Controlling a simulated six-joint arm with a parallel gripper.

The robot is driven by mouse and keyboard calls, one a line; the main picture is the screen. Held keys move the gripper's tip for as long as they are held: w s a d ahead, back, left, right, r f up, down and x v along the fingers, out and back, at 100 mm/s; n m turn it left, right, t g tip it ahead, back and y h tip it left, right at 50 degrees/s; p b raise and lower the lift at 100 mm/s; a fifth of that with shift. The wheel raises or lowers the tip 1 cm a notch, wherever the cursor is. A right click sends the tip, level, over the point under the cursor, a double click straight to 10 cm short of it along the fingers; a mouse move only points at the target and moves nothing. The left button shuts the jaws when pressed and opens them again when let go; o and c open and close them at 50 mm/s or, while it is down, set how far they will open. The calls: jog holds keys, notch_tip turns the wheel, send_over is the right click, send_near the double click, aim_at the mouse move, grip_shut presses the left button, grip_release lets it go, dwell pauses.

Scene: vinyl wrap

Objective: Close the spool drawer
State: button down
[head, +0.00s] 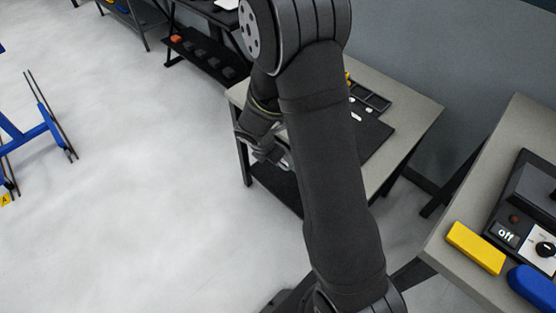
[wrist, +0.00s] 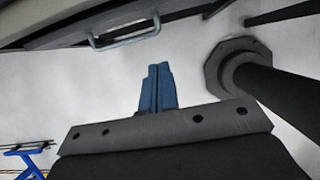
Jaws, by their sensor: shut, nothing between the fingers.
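A drawer front with a pale metal bar handle (wrist: 124,33) shows at the top of the wrist view, partly cut off by the picture's edge. My gripper (wrist: 158,70) has blue fingers that are shut together with nothing between them. Its fingertips point toward the drawer side and stand apart from the handle in the picture, below and to the right of it. In the head view my arm covers much of the worktable (head: 424,122), and neither the drawer nor the fingertips can be made out. I cannot tell how far the drawer is open.
On the table lie a dark mat (head: 374,137) and a black divided tray (head: 370,97). A second table at the right holds a yellow block (head: 475,248), a blue object (head: 533,288) and a device with an "off" display. A blue frame (head: 35,130) stands left; open floor lies between.

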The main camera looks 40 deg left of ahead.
jog(key=c, duration=2.2)
grip_release()
jog(key=shift+s+r, duration=0.15)
jog(key=shift+r, duration=0.2)
jog(key=c, duration=1.8)
grip_release()
jog(key=shift+r, duration=0.15)
jog(key=o, duration=0.3)
jog(key=shift+a+r+m, duration=0.15)
jog(key=shift+a+m, duration=0.1)
jog(key=shift+m, duration=0.25)
jog(key=w+a+r+m+g, duration=0.3)
jog(key=a+m, duration=0.4)
jog(key=m, duration=1)
jog(key=shift+t, duration=0.4)
jog(key=w+f, duration=0.1)
jog(key=f, duration=0.4)
jog(key=w+f, duration=0.1)
jog(key=f, duration=0.4)
jog(key=w+f, duration=0.1)
jog(key=f, duration=0.4)
jog(key=shift+d+f, duration=0.25)
grip_shut()
